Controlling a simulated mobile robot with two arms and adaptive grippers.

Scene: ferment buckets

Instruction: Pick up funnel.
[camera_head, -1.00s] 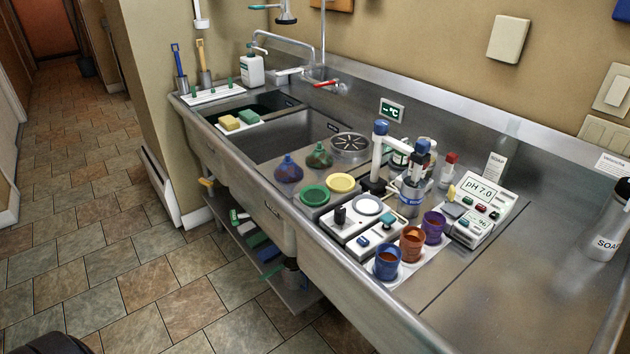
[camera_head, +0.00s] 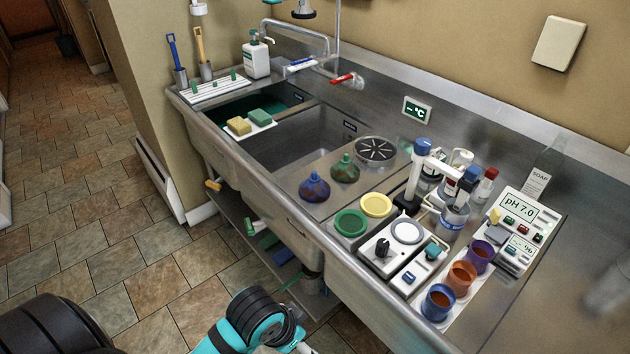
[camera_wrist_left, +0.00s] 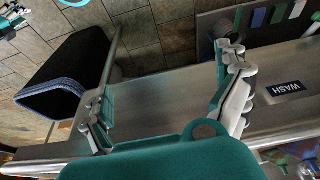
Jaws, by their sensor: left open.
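Two squat, narrow-topped items that look like upturned funnels stand on the counter in the head view. One is a blue-purple funnel (camera_head: 315,188), and behind it to the right is a green funnel (camera_head: 345,169). Both sit between the sink basin and the round lids. In the left wrist view my left gripper (camera_wrist_left: 163,72) is open, with nothing between its fingers, at the steel front of the sink. My right gripper is out of view.
A green lid (camera_head: 350,223) and a yellow lid (camera_head: 376,205) lie in front of the funnels, and a round drain (camera_head: 375,151) lies behind. The hotplate (camera_head: 393,246), cups and bottles crowd the right side. The sink basin (camera_head: 290,139) opens to the left.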

